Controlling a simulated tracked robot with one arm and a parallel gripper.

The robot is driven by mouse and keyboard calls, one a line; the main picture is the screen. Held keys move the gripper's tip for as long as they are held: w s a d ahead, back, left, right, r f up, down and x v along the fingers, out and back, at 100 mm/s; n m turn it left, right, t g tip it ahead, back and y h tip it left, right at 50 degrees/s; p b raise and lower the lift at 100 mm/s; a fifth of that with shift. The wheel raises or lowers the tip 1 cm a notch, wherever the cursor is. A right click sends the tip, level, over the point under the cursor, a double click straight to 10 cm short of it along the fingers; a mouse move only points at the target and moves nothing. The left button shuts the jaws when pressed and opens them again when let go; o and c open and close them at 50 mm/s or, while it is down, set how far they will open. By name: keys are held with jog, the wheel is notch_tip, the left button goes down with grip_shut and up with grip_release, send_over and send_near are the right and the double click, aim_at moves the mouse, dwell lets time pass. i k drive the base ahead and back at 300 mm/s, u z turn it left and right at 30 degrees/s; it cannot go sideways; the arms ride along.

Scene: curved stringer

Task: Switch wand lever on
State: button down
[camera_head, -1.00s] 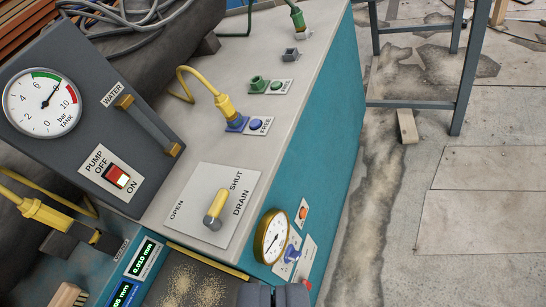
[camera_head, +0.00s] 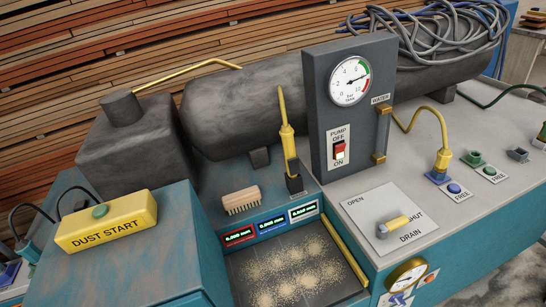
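A yellow wand-like tool (camera_head: 287,140) with a thin upright tip stands in a dark holder (camera_head: 294,184) left of the grey gauge panel. I cannot make out a separate lever on it. The pump rocker switch (camera_head: 339,151), red above and pale below, is between OFF and ON labels on the panel. My gripper is not in view now.
A yellow DUST START box (camera_head: 107,222) is at the left. A brush (camera_head: 240,200) lies before the dark tank (camera_head: 250,100). A sand-dusted tray (camera_head: 235,268) is in front. A yellow hose plug (camera_head: 443,158) and brass gauge (camera_head: 407,275) are at the right.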

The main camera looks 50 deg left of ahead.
aim_at(292, 163)
jog(key=u, duration=0.95)
